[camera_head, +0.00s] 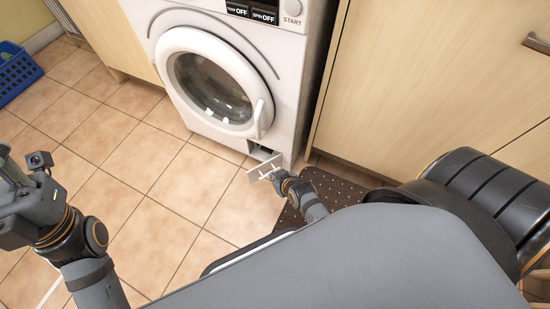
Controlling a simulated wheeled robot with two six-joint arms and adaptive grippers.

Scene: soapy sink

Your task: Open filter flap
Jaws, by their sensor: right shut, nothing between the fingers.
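The white washing machine (283,100) stands at the top centre with its round door (215,88) shut. Low on its front right is a dark opening (262,152). The pale filter flap (257,171) stands out from the machine just below this opening, swung away from it. My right gripper (275,176) is shut and empty, right at the flap; whether it touches the flap I cannot tell. My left gripper (8,170) is at the left edge, far from the flap, partly cut off, and its fingers do not show clearly.
A dark dotted mat (330,188) lies on the tiles below the machine's right side. Wooden cabinets (415,80) stand at the right. A blue basket (18,72) is at the upper left. The tiled floor (165,205) in the middle is clear.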

